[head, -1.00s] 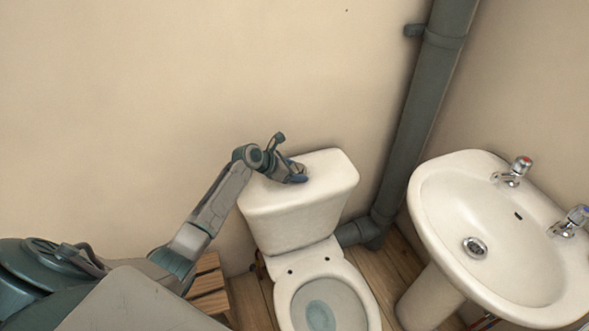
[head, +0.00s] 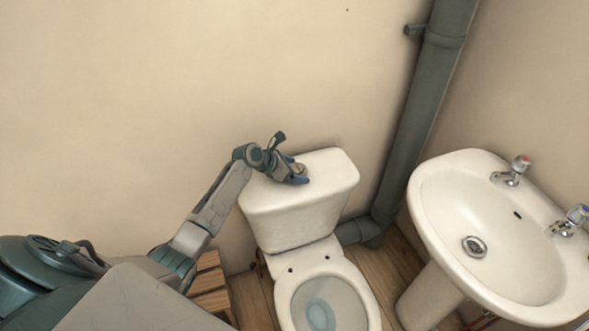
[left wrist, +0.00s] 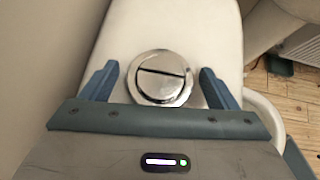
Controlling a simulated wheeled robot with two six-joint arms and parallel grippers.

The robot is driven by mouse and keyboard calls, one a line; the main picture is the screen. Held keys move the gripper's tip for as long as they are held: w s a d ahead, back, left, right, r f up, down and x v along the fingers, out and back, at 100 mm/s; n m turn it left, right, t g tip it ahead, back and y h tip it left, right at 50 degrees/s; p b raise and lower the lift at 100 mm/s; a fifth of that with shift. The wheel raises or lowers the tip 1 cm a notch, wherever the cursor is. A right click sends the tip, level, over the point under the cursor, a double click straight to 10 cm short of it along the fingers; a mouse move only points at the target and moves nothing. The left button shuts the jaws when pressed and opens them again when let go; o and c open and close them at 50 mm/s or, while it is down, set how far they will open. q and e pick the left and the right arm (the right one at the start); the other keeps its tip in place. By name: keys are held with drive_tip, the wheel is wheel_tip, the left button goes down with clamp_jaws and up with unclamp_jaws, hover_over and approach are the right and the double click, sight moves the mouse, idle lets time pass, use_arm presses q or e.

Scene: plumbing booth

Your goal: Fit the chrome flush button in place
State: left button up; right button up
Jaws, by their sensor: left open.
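The chrome flush button (left wrist: 161,78) is round, with a dark line across its face. It sits on the lid of the white cistern (head: 330,168), towards the lid's middle. My left gripper (left wrist: 159,84) is open, with one blue finger on each side of the button and a gap to each. In the head view the left gripper (head: 300,174) is low over the lid and hides most of the button. Whether the button is fully seated in its hole cannot be told. My right gripper is not in view.
The toilet bowl (head: 350,283) stands open below the cistern. A grey waste pipe (head: 423,105) runs up the wall to the right. A white basin (head: 437,212) with two taps is further right. A wooden stool (head: 208,284) stands left of the toilet.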

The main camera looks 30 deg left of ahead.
use_arm(q)
drive_tip(key=shift+s+a+f, duration=0.1)
drive_tip(key=shift+s+f, duration=0.2)
drive_tip(key=shift+s, duration=0.1)
drive_tip(key=v, duration=0.9)
drive_tip(key=shift+w+r, duration=0.15)
drive_tip(key=shift+r, duration=0.2)
drive_tip(key=shift+s+a+r, duration=0.25)
drive_tip(key=shift+s+r, duration=0.1)
drive_tip(key=shift+r, duration=0.15)
